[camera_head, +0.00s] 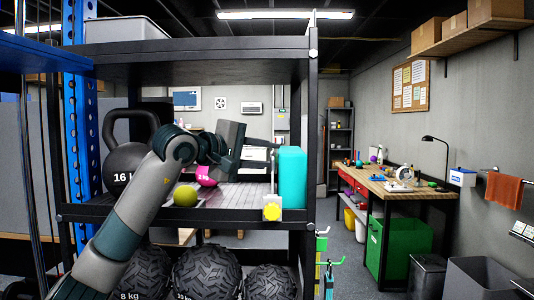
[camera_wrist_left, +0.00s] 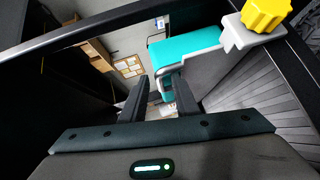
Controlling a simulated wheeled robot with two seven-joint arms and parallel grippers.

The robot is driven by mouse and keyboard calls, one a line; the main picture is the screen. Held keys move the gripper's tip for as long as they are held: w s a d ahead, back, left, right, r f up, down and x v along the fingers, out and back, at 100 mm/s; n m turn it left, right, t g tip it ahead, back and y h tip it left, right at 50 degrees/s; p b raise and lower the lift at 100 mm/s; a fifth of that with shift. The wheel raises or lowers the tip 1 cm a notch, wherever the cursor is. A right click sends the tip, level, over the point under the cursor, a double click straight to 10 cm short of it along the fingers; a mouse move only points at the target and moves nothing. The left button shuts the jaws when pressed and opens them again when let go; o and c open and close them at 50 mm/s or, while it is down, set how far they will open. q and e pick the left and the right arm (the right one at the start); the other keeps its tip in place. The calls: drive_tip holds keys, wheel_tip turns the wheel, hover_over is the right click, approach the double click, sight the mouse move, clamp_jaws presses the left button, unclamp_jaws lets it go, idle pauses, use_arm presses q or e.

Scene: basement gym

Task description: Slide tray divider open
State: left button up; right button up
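A ribbed grey tray surface (camera_head: 236,194) lies on the middle shelf of the black rack. It also shows in the wrist view (camera_wrist_left: 265,90). At its right front is a pale bracket (camera_wrist_left: 213,55) with a yellow knob (camera_head: 272,211), seen close in the wrist view (camera_wrist_left: 265,14). A teal block (camera_head: 291,178) stands upright beside the tray, and shows in the wrist view (camera_wrist_left: 185,48). I cannot tell which part is the divider. My left gripper (camera_head: 270,143) is above the tray, left of the teal block's top, open and empty. My right gripper is out of view.
A black kettlebell (camera_head: 124,160), a yellow-green ball (camera_head: 186,195) and a pink weight (camera_head: 207,176) stand on the left of the shelf. The upper shelf (camera_head: 200,68) is overhead. A rack post (camera_head: 311,130) bounds the right side. Large black balls (camera_head: 206,270) sit below.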

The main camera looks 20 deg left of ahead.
use_arm(q)
clamp_jaws()
drive_tip(key=s+a, duration=0.2)
drive_tip(key=a, duration=0.6)
drive_tip(key=s+a, duration=0.2)
drive_tip(key=a, duration=0.6)
drive_tip(key=shift+s+a+b, duration=0.15)
drive_tip(key=shift+s+b, duration=0.15)
drive_tip(key=shift+b, duration=0.1)
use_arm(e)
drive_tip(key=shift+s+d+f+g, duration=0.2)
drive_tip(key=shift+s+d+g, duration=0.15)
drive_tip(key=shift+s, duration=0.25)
